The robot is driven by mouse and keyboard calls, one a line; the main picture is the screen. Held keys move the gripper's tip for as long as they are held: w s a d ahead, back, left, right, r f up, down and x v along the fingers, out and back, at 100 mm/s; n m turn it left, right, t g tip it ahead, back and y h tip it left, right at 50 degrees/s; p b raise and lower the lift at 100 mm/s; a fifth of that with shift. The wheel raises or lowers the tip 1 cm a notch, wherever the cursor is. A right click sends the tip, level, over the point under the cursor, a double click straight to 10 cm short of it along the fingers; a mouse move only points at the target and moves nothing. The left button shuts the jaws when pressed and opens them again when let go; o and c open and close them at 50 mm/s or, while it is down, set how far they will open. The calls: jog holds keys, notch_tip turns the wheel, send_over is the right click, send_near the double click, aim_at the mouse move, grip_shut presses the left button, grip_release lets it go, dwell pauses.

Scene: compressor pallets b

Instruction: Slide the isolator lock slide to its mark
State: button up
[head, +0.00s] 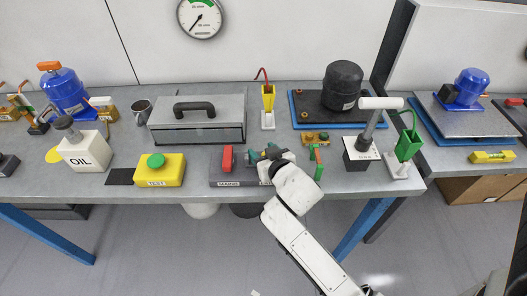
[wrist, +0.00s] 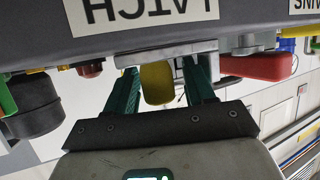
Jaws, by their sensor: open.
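The grey isolator box (head: 222,183), with MAINS and LATCH labels, stands at the bench front. Its grey slide rail (wrist: 190,49) runs under the upside-down LATCH label (wrist: 148,12) in the wrist view. A yellow block (wrist: 157,84) shows between my fingers and looks like the slide's tab, though I cannot tell whether it is on the rail or behind it. My gripper (wrist: 163,78) is open, its green fingers either side of this block, with a gap showing. In the head view my gripper (head: 265,155) is over the box's right part and hides the slide. The mark is not clear.
A red switch (head: 227,158) stands close left of my gripper; it shows at right in the wrist view (wrist: 255,67). A green-handled valve (head: 317,160) stands close on the right. A yellow TEST button box (head: 158,170) is farther left. A grey toolbox (head: 198,120) stands behind.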

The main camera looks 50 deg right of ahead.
jog(key=shift+c, duration=0.2)
grip_shut()
dwell(0.4)
